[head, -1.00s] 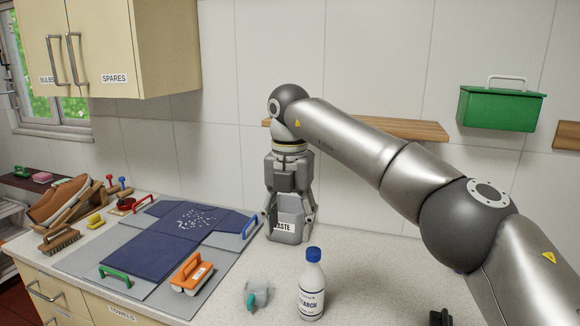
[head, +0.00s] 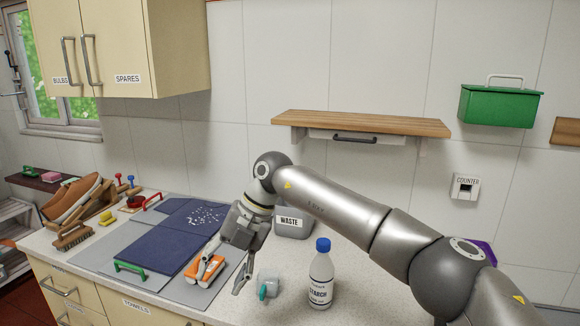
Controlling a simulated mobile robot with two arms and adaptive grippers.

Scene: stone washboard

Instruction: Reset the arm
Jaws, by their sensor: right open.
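My right gripper (head: 222,278) reaches in on the arm from the right and hangs tilted down over the right edge of the grey board (head: 188,292). Its fingers are apart, with nothing seen between them. One finger overlaps the orange-handled tool (head: 207,271) in the picture; I cannot tell whether they touch. The other finger comes down left of a small grey item with a teal part (head: 269,287). The grey WASTE bin (head: 292,224) stands behind my gripper, partly hidden by the arm. My left gripper is not in view.
A STARCH bottle (head: 321,278) with a blue cap stands upright just in front of my right arm. A dark blue cloth (head: 150,240) with white bits lies on the board. A wooden shelf (head: 360,123) and a green box (head: 499,107) are on the wall above.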

